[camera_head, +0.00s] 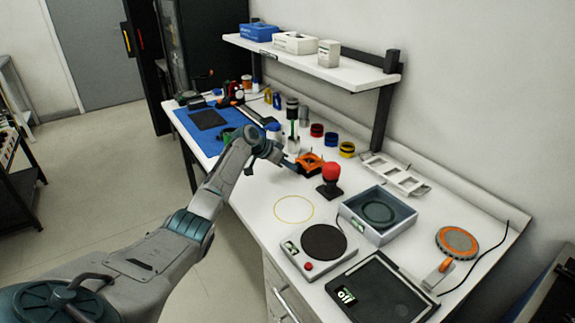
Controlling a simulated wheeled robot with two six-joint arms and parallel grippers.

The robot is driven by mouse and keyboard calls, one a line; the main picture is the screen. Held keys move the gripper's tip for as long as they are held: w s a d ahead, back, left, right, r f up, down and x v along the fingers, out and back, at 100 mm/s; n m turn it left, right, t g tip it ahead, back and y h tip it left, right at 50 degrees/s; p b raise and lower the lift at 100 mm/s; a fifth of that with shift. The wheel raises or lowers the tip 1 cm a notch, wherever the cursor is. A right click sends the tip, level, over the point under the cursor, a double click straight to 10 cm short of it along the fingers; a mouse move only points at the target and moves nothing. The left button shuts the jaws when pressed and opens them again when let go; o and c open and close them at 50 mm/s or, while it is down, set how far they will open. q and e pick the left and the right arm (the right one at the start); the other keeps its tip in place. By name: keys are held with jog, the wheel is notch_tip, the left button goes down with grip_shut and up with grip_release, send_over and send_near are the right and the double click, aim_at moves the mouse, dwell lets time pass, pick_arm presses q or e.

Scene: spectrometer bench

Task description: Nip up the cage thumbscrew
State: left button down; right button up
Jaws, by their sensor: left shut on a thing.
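My left arm reaches in from the lower left, and its gripper (288,163) is at the left side of an orange and black cage-like piece (310,160) on the white bench. The jaws are shut at that piece's near edge, on what appears to be its thumbscrew. The thumbscrew is too small and too covered by the gripper to make out clearly. My right gripper is not in view.
A red-topped black stand (331,180) is close to the right of the orange piece. A grey box (378,215), a round-plate device (318,248) and a black-topped scale (375,295) stand nearer. Coloured rings (346,149) line the back. A yellow circle (293,209) marks clear bench.

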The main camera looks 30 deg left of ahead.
pick_arm(q)
jog(key=shift+s+d+m+t+y, duration=0.1)
jog(key=shift+d+m+t+y, duration=0.15)
jog(key=shift+y, duration=0.3)
jog(key=shift+s+d+m+t+y, duration=0.15)
jog(key=shift+m+y, duration=0.2)
jog(key=shift+y, duration=0.2)
jog(key=shift+d+m+t+y, duration=0.15)
jog(key=shift+m+t+y, duration=0.35)
jog(key=shift+y, duration=0.4)
jog(key=shift+s+d+f+m+t+y, duration=0.15)
jog(key=shift+m+t+y, duration=0.2)
jog(key=shift+y, duration=0.25)
jog(key=shift+w+d+f+m+t+y, duration=0.1)
jog(key=shift+m+t+y, duration=0.2)
jog(key=shift+y, duration=0.3)
jog(key=shift+s+d+m+t+y+b, duration=0.1)
jog(key=shift+m+t+y+b, duration=0.35)
jog(key=shift+m+y, duration=0.15)
jog(key=c, duration=1.5)
grip_release()
jog(key=shift+o, duration=0.6)
jog(key=shift+s, duration=0.1)
